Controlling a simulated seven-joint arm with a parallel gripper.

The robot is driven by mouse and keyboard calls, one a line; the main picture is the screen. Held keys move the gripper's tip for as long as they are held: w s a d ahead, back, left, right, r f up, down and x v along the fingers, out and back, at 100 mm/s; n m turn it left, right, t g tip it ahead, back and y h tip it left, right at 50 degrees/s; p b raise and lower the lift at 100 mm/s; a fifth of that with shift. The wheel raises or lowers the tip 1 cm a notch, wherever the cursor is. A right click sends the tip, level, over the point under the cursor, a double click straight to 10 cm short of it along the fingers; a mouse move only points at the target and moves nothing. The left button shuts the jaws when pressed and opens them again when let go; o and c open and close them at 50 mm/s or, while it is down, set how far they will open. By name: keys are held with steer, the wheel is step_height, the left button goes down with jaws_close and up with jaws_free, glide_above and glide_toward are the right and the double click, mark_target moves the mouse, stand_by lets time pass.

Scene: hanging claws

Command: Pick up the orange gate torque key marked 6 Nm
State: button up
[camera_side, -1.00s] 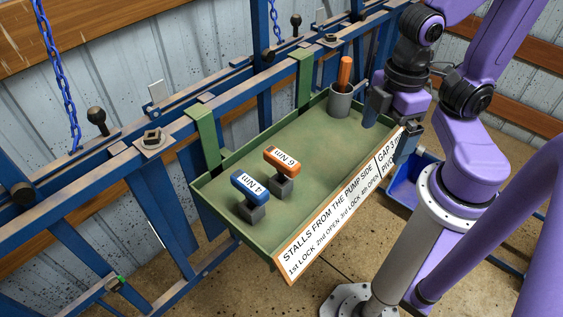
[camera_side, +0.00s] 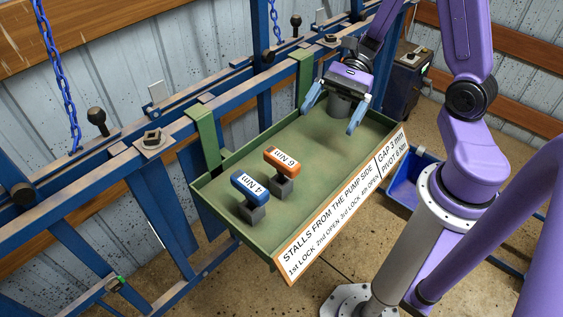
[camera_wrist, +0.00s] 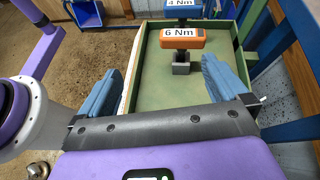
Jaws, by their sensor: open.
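The orange torque key marked 6 Nm (camera_side: 282,161) stands upright on a grey socket in the green tray (camera_side: 335,165). In the wrist view the orange key (camera_wrist: 183,39) is ahead, between the lines of my fingers. The blue key marked 4 Nm (camera_side: 250,186) stands beside it, and in the wrist view the blue key (camera_wrist: 182,8) is behind it, partly cut off. My gripper (camera_side: 332,111) is open and empty over the tray's far right end, apart from the orange key. In the wrist view both fingers of my gripper (camera_wrist: 172,90) are wide apart.
A white label board (camera_side: 335,222) runs along the tray's front edge. Green posts (camera_side: 207,138) and blue rails rise behind the tray. The tray floor between my gripper and the keys is clear.

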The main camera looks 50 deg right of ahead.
steer(key=w+d+m+t, duration=0.1)
steer(key=w+m+t, duration=0.1)
glide_toward(276, 166)
steer(key=shift+y, duration=0.4)
steer(key=x, duration=1)
steer(key=shift+s+f, duration=0.1)
steer(key=shift+f, duration=0.35)
steer(key=shift+c, duration=0.3)
steer(key=c, duration=0.7)
steer(key=shift+r, duration=0.15)
steer(key=shift+r, duration=4.95)
